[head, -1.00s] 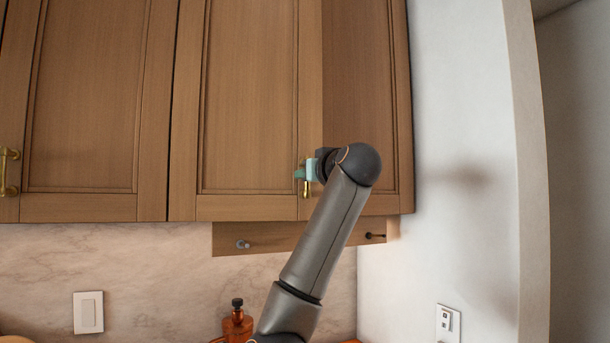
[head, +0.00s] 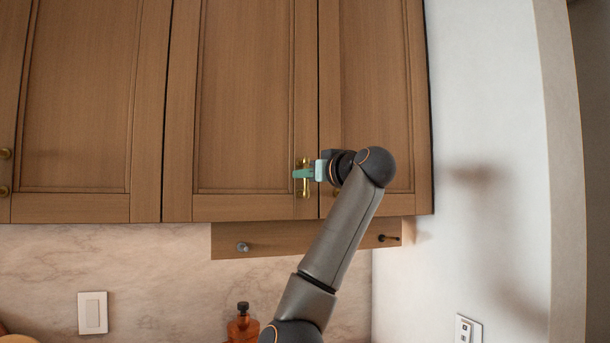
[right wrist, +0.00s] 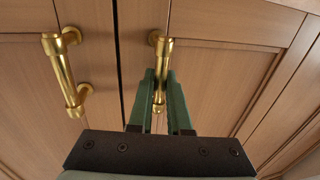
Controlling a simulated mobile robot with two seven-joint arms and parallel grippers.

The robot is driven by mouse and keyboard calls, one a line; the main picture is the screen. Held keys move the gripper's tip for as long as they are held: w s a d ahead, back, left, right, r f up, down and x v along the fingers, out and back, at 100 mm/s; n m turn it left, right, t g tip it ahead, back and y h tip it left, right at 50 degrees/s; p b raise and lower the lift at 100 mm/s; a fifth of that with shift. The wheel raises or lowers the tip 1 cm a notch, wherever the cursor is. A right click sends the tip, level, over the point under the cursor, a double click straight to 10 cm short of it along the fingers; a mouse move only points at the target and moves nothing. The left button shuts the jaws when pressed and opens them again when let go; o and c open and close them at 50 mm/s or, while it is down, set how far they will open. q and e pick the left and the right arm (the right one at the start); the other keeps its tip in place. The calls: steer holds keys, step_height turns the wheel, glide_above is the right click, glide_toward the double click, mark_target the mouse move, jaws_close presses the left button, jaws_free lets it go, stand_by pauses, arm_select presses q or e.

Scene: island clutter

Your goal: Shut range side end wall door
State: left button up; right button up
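The wooden end wall door (head: 372,90) is the rightmost upper door, beside the white wall in the head view. It looks flush, or nearly so, with the door to its left. My right gripper (head: 304,173) is at the doors' lower corners, near the brass handles. In the right wrist view its green fingers (right wrist: 160,85) lie on both sides of the right-hand brass handle (right wrist: 163,48) and look closed on it. My left gripper is not in view.
The neighbouring upper door (head: 245,100) looks shut. A wooden rail with knobs (head: 285,239) hangs below the cabinets. An amber bottle (head: 242,326) stands below, close to my right arm. The white wall (head: 490,120) bounds the right side.

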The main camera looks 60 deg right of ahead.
steer(key=shift+o, duration=0.8)
steer(key=shift+s, duration=0.1)
steer(key=b+v, duration=0.3)
steer(key=v, duration=0.9)
steer(key=shift+s, duration=0.25)
steer(key=shift+a, duration=0.15)
